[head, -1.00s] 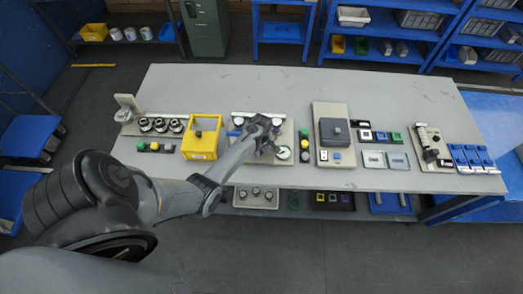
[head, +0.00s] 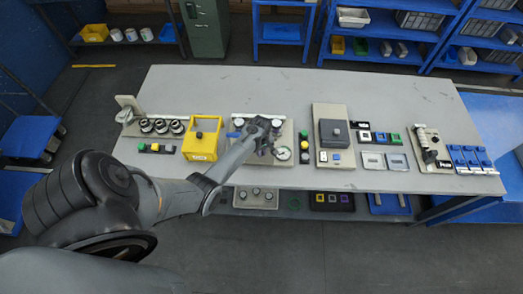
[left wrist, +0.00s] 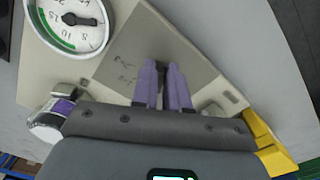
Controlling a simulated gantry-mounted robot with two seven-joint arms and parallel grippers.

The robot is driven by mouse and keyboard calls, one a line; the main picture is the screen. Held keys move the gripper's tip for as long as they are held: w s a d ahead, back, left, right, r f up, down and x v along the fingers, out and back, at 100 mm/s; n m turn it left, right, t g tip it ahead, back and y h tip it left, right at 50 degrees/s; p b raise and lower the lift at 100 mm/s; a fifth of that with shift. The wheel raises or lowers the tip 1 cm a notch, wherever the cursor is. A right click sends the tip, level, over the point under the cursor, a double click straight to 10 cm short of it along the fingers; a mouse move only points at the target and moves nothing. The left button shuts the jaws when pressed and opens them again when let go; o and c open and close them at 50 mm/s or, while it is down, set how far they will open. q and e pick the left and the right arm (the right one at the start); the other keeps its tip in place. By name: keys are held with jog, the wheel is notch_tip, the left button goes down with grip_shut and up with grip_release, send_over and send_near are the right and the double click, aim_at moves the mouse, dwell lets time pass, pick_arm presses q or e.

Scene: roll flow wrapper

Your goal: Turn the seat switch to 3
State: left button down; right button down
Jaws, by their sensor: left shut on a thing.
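My left gripper (head: 266,147) is over the front of a beige panel (head: 286,130) near the middle of the table. In the left wrist view its two purple fingers (left wrist: 163,78) are closed around a small dark knob (left wrist: 161,68), which I take to be the seat switch. The fingers hide most of the knob, so I cannot tell which position it points to. Dark marks (left wrist: 124,72) on the grey plate beside it are too unclear to read. My right gripper is not in view.
A round dial gauge (left wrist: 70,20) with a green arc sits beside the fingers; it also shows in the head view (head: 283,153). A yellow box (head: 203,138) stands left of the panel, and a green and yellow button column (head: 304,146) stands to its right.

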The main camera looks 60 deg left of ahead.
pick_arm(q)
jog(key=m+p, duration=0.2)
jog(key=m, duration=0.1)
jog(key=shift+s+r, duration=0.15)
jog(key=shift+s, duration=0.05)
jog(key=shift+s+a+m+p, duration=0.15)
jog(key=shift+m+p, duration=0.55)
jog(key=shift+m, duration=0.7)
jog(key=c, duration=1.1)
grip_release()
jog(key=shift+f, duration=0.2)
jog(key=shift+c, duration=0.2)
jog(key=shift+r, duration=0.1)
notch_tip(320, 180, up, 11)
jog(key=p, duration=0.1)
jog(key=shift+p, duration=0.35)
